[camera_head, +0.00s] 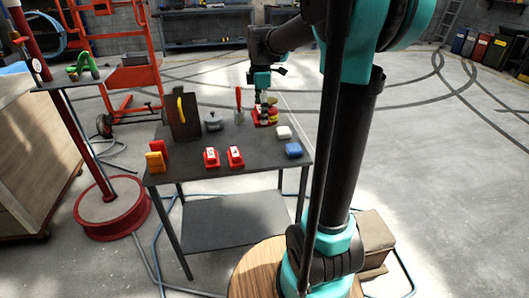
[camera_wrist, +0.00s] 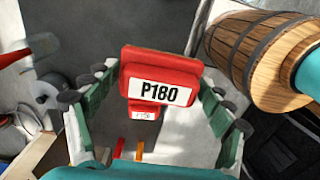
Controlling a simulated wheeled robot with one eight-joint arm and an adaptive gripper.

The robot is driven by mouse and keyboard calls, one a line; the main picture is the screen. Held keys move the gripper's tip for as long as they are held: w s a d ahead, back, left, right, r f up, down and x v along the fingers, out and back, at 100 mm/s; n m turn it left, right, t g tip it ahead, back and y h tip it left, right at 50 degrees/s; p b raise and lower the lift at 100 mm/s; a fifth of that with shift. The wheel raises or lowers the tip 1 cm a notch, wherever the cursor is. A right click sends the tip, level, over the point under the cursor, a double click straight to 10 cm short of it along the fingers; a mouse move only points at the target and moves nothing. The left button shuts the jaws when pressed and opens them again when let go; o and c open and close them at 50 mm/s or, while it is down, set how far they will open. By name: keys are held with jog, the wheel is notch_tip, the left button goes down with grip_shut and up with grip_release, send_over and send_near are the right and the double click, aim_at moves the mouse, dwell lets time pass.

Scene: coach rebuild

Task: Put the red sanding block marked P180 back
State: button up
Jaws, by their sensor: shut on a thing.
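In the wrist view, the red sanding block marked P180 (camera_wrist: 160,72) sits between the fingers of my gripper (camera_wrist: 155,98), its white label facing the camera. My gripper is shut on it. In the head view, my gripper (camera_head: 263,97) is low over the far right part of the dark table (camera_head: 190,186). Red shows at its fingers, but I cannot separate the held block from things behind it there. Two red blocks with white labels, a left one (camera_head: 211,158) and a right one (camera_head: 235,157), stand near the table's front edge.
A dark upright board (camera_head: 184,128), a grey lidded pot (camera_head: 213,122) and a red-handled tool (camera_head: 239,100) stand at the back. A white block (camera_head: 284,132) and a blue block (camera_head: 293,150) lie on the right. An orange block (camera_head: 155,162) is at the left edge.

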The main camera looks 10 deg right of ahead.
aim_at(261, 157)
notch_tip(261, 157, down, 17)
jog(key=shift+r, duration=0.2)
dwell(0.4)
jog(key=o, duration=1)
notch_tip(261, 157, up, 12)
jog(key=f, duration=0.1)
jog(key=s+d+f+m+t, duration=0.1)
jog(key=s+f+m, duration=0.3)
jog(key=s+m, duration=0.2)
jog(key=s+d+f+m+t, duration=0.1)
jog(key=s+f+m, duration=0.3)
jog(key=s+m, duration=0.2)
jog(key=s+d+f+m+t, duration=0.1)
jog(key=s+f+m, duration=0.3)
jog(key=s, duration=0.6)
jog(key=shift+d+m+t, duration=0.4)
jog(key=shift+m+t, duration=0.2)
jog(key=shift+m, duration=0.4)
jog(key=shift+r, duration=0.1)
